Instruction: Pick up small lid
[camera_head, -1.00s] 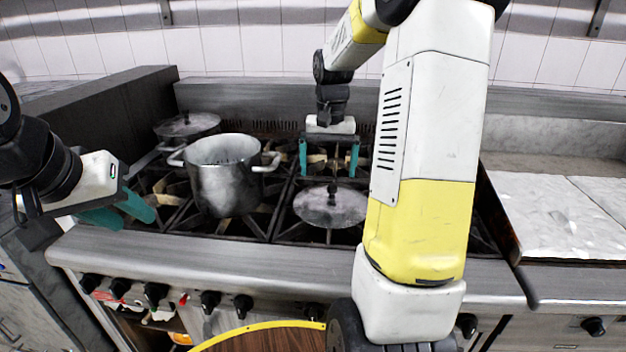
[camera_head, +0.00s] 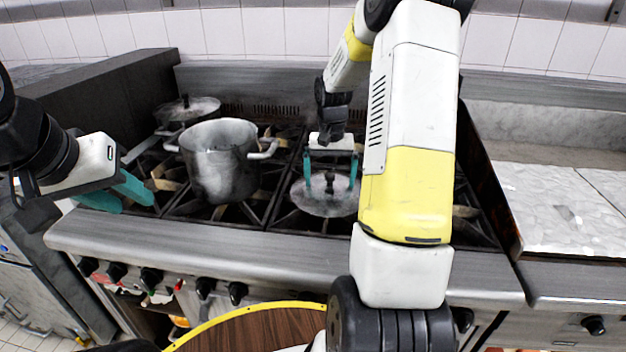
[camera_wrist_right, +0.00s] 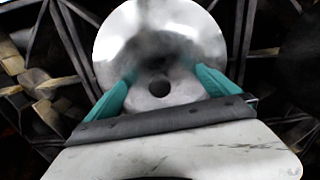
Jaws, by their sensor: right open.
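A round metal lid (camera_head: 325,204) with a dark knob (camera_head: 330,181) lies on the front right burner of the stove. My right gripper (camera_head: 331,180) points down over this lid, open, with its teal fingers on either side of the knob. In the right wrist view the knob (camera_wrist_right: 158,88) sits between the fingertips and the lid (camera_wrist_right: 160,35) fills the upper middle. I cannot tell whether the fingers touch the lid. A second lid (camera_head: 190,106) is at the back left burner. My left gripper (camera_head: 133,196) is at the stove's left front, its fingers apart and empty.
A metal pot (camera_head: 220,170) with two handles stands on the stove left of the right gripper. A dark wall (camera_head: 95,90) borders the stove at left. A round wooden surface with a yellow rim (camera_head: 235,308) is in front. A pale counter (camera_head: 560,200) lies at right.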

